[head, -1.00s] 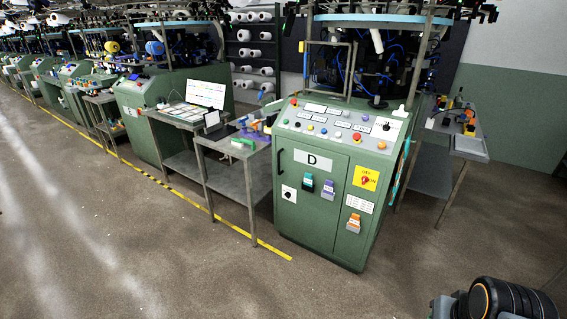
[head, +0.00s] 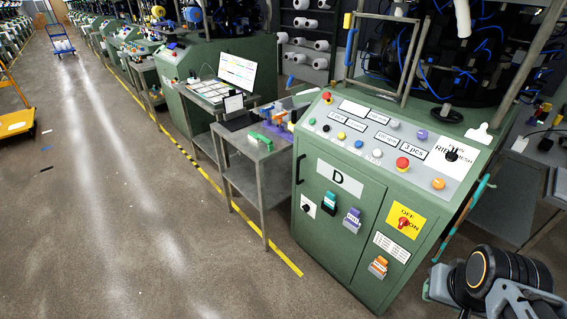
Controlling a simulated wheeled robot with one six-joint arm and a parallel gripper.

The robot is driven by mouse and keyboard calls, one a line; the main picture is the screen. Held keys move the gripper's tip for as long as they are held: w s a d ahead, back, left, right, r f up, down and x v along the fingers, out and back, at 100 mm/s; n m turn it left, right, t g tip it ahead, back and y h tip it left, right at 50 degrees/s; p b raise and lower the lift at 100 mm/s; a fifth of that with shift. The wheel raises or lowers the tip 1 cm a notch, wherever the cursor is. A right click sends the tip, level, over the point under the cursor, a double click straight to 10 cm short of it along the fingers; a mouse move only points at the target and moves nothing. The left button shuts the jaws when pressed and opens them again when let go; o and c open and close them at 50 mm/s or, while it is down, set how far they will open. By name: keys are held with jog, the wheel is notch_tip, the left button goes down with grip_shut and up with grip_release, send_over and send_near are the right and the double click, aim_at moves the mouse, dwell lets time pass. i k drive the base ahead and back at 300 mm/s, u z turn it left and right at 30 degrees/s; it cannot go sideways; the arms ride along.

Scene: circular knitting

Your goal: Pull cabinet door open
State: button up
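The green cabinet (head: 362,262) stands right of centre in the head view, under a sloped control panel with buttons. Its front door (head: 328,232) bears a white label "D" and looks shut. A dark vertical handle (head: 300,169) sits at the door's left edge. A round black knob (head: 307,209) on a white plate is below the handle. Part of my arm shows at the bottom right, right of the cabinet and apart from the handle. My gripper's fingertips are not visible.
A small metal table (head: 246,150) with a tablet and coloured items stands just left of the cabinet. A yellow floor line (head: 285,258) runs along the machines. The floor at left is open. A yellow cart (head: 17,122) stands at far left.

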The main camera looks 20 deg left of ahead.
aim_at(325, 232)
jog(key=u, duration=0.7)
jog(key=i, duration=0.95)
jog(key=u, duration=1.4)
jog(key=i, duration=0.35)
jog(key=u, duration=0.25)
